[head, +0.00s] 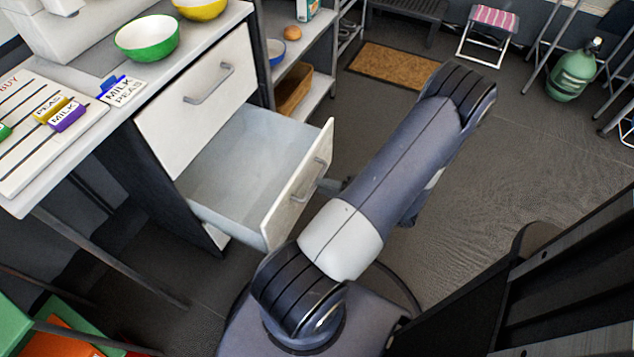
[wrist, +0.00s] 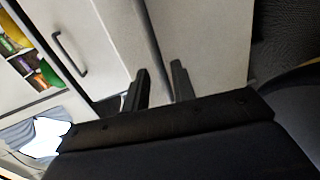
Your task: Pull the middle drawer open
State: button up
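The middle drawer (head: 284,216) is pulled well out of the white cabinet in the head view, and its empty inside shows. Its bar handle (head: 307,182) is on the front panel. My gripper (head: 332,187) is at the handle, mostly hidden behind my arm. In the wrist view the two dark fingers of my gripper (wrist: 160,82) stand apart with a gap between them, in front of a pale panel that looks like the drawer front (wrist: 205,40). I see no handle between the fingers; whether they touch it is hidden.
The top drawer (head: 190,105) is shut. The counter above holds a green bowl (head: 147,38), a yellow bowl (head: 200,8) and a shopping board (head: 35,125). An open shelf (head: 318,90) stands beyond the cabinet.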

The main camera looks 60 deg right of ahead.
jog(key=p+v, duration=0.1)
jog(key=v, duration=0.6)
jog(key=shift+w, duration=0.1)
jog(key=shift+b+x, duration=1.1)
jog(key=shift+x, duration=4.45)
